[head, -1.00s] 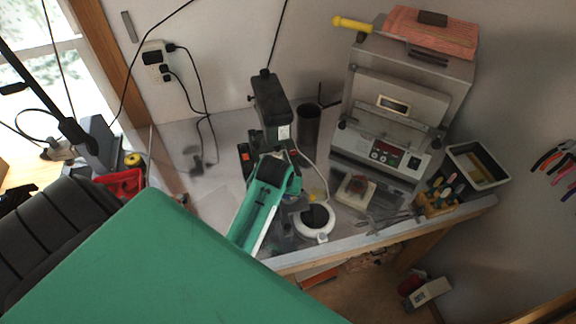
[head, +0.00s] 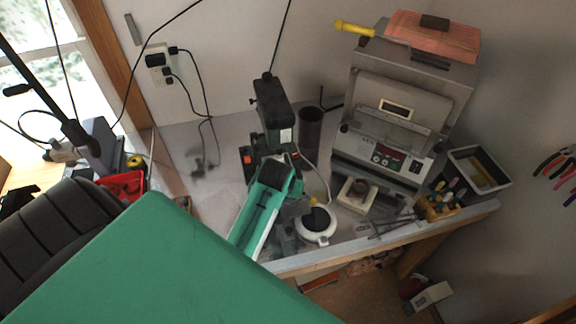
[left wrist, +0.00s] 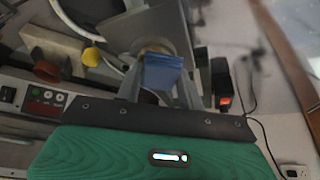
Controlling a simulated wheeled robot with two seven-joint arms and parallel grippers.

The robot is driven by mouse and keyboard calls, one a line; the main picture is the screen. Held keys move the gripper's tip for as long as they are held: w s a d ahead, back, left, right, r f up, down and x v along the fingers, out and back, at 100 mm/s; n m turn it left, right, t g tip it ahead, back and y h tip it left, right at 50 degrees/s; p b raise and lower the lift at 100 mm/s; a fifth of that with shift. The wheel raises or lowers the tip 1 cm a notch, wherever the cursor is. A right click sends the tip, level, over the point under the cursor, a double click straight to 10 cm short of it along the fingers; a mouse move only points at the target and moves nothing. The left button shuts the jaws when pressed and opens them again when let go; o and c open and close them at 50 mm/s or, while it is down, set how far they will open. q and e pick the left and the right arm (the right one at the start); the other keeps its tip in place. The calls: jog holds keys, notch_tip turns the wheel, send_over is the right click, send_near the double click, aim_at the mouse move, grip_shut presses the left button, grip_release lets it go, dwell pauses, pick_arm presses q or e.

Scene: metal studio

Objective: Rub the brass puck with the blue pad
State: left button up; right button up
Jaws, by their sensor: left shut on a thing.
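In the left wrist view, my left gripper (left wrist: 160,64) is shut on the blue pad (left wrist: 163,74), which sits between its two grey fingers. A small brownish rim shows just past the pad, over a round grey surface. It may be the brass puck, but the pad covers most of it. I cannot tell whether pad and puck touch. In the head view I cannot make out the pad, the puck or the fingertips clearly. My right gripper is in neither view.
A white round pot (head: 316,236) and a pale block (head: 346,203) stand near the bench's front edge. A grey machine (head: 405,85) with a control panel stands behind. A black upright device (head: 272,103) and tool holder (head: 438,210) flank them. A large green surface blocks the lower left.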

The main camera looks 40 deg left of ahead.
pick_arm(q)
jog(key=shift+w+d, duration=0.25)
jog(key=shift+d, duration=0.55)
jog(key=shift+s+a, duration=0.25)
jog(key=shift+a, duration=0.6)
dwell(2.7)
notch_tip(320, 180, up, 9)
dwell(0.8)
